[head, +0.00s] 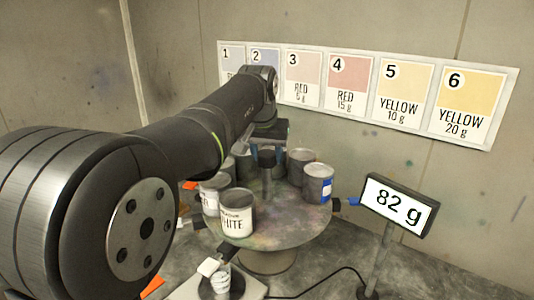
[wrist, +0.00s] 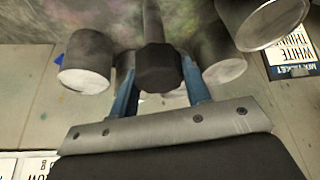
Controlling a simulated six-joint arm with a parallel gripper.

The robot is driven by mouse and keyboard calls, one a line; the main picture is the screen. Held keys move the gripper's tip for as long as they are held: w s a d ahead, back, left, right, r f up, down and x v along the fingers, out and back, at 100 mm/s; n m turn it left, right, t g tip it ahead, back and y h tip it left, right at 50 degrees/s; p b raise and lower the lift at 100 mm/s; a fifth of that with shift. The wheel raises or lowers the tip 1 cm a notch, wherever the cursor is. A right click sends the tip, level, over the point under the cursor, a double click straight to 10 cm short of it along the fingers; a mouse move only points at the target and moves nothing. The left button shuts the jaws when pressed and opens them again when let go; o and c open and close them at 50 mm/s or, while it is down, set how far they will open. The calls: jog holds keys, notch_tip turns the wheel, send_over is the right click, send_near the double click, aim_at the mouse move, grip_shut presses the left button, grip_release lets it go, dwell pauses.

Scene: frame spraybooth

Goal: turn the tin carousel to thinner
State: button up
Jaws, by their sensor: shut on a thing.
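The tin carousel (head: 285,232) is a round, paint-stained turntable with several tins around a central post. My gripper (head: 267,148) is above its middle, pointing down. In the wrist view my gripper's blue fingers (wrist: 158,85) are shut on the dark knob (wrist: 158,68) at the top of the post. A tin marked WHITE (head: 237,222) is at the carousel's front edge. A partly lettered tin (head: 210,201) is to its left, and a tin with a blue label (head: 318,186) is at the right. I cannot make out a thinner label on any tin.
A display reading 82 g (head: 397,206) stands at the right. A small cup (head: 221,281) is on a scale (head: 187,290) in front. Numbered colour cards (head: 350,85) hang on the back wall. A mix ticket (wrist: 291,48) shows in the wrist view.

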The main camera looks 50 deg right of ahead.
jog(key=n+t, duration=0.1)
jog(key=n, duration=0.2)
jog(key=n+t+y, duration=0.1)
jog(key=n, duration=0.2)
jog(key=n+y, duration=0.1)
jog(key=n, duration=0.1)
jog(key=n+y, duration=0.1)
jog(key=n, duration=0.2)
jog(key=shift+n+t, duration=0.3)
jog(key=n+y, duration=0.2)
jog(key=n, duration=0.3)
jog(key=shift+n, duration=0.3)
jog(key=n+g+y, duration=0.1)
jog(key=n+y, duration=0.1)
jog(key=n, duration=0.2)
jog(key=shift+n, duration=0.4)
jog(key=o, duration=1.4)
